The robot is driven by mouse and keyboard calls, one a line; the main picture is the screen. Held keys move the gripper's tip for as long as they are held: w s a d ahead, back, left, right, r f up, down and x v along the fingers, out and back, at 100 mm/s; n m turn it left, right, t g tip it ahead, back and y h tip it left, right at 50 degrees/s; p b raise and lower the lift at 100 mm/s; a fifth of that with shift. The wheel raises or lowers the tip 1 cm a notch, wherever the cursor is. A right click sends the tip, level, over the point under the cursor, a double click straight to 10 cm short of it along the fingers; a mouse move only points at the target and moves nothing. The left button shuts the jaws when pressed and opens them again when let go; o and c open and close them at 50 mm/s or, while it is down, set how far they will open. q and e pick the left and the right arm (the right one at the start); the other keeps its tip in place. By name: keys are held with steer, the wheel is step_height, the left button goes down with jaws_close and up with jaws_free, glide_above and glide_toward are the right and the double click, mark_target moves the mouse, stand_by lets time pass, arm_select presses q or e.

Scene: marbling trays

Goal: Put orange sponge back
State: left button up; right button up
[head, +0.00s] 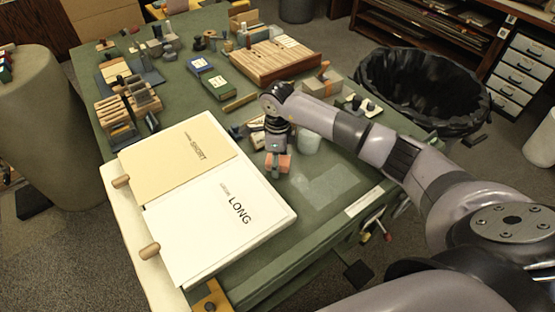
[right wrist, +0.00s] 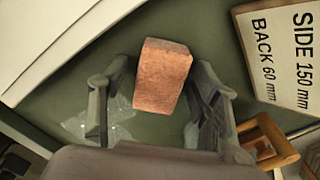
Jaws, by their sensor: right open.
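The orange sponge (head: 285,162) is a small block on the green table, just beyond the white board's right edge. In the right wrist view the sponge (right wrist: 162,76) lies between my fingertips, with a visible gap on each side. My right gripper (head: 275,168) reaches down over it from the right and partly covers it in the head view. In the right wrist view its two fingers (right wrist: 157,92) are spread apart, open and empty. My left gripper is not in view.
A white board (head: 270,209) with papers marked SHORT and LONG lies to the left. A sign reading SIDE 150 mm (right wrist: 285,45) is at upper right in the wrist view. Blocks and wooden racks fill the far table.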

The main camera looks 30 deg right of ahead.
steer(key=shift+r, duration=0.6)
step_height(320, 180, up, 11)
steer(key=b, duration=0.1)
steer(key=shift+b, duration=0.4)
steer(key=shift+r, duration=0.1)
